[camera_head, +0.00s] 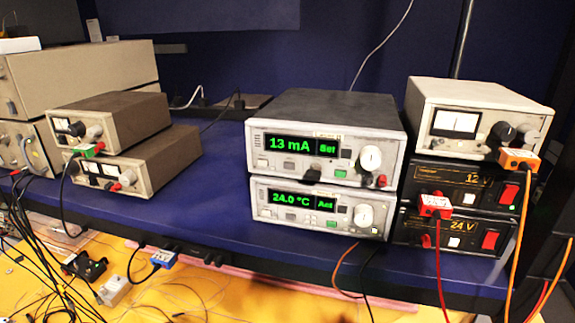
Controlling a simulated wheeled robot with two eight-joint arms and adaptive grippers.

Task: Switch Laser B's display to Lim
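Two stacked instruments with green displays stand mid-shelf. The upper one (325,138) reads "13 mA" on its display (290,144), with "Set" in a small field (327,148) beside it. The lower one (315,207) reads "24.0 °C" with "Act" (325,203). Each has a round white knob at the right, the upper knob (371,158) and the lower knob (364,215), and small buttons under the display. No "Lim" shows on either display. I cannot read a name label that tells which unit is Laser B. Neither of my grippers is in view.
Right of them, a white meter box (475,108) sits on two black power supplies (462,184). Two beige meter boxes (110,118) stand left. Orange, red and black cables hang over the front edge. The blue shelf (213,194) is clear between the left and middle stacks.

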